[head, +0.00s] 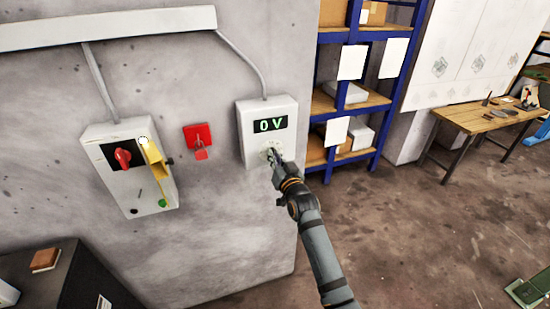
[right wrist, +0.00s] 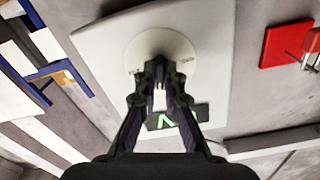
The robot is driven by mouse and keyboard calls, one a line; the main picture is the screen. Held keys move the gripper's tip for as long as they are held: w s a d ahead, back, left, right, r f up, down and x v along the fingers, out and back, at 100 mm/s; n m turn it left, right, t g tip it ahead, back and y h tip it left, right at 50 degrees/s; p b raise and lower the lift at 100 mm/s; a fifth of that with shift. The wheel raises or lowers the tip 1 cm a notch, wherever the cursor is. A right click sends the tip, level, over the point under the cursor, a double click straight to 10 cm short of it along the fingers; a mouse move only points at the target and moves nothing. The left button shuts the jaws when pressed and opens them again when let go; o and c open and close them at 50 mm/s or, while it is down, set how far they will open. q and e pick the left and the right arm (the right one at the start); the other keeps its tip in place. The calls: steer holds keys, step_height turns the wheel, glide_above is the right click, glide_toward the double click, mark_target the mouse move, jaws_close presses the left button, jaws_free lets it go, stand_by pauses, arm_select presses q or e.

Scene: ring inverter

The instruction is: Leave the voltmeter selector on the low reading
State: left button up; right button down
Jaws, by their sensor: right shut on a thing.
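The voltmeter (head: 252,153) is a pale box on the grey wall, and its display (head: 270,125) reads "0 V" in green. Its round selector dial (head: 264,153) sits below the display, largely covered by my right gripper (head: 272,155). In the right wrist view the pale dial (right wrist: 150,45) and the box (right wrist: 215,60) show upside down, with part of the green display (right wrist: 165,121) behind the fingers. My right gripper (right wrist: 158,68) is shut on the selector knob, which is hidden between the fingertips. The selector's exact position cannot be read. My left gripper is not in view.
Left of the voltmeter is a red wall holder (head: 198,136), then a switch box (head: 152,196) with a red rotary handle (head: 123,158) and a yellow lever (head: 153,160). A blue shelf (head: 312,106) stands to the right.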

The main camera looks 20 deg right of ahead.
steer(key=n, duration=0.4)
steer(key=n+b, duration=0.1)
steer(key=n, duration=0.3)
steer(key=r+n, duration=0.1)
steer(key=n, duration=0.2)
steer(key=shift+n, duration=0.4)
stand_by(0.3)
steer(key=c, duration=1.5)
jaws_free()
steer(key=shift+w+d+f, duration=0.1)
steer(key=shift+o, duration=0.2)
steer(key=shift+f, duration=0.2)
steer(key=shift+w+f, duration=0.1)
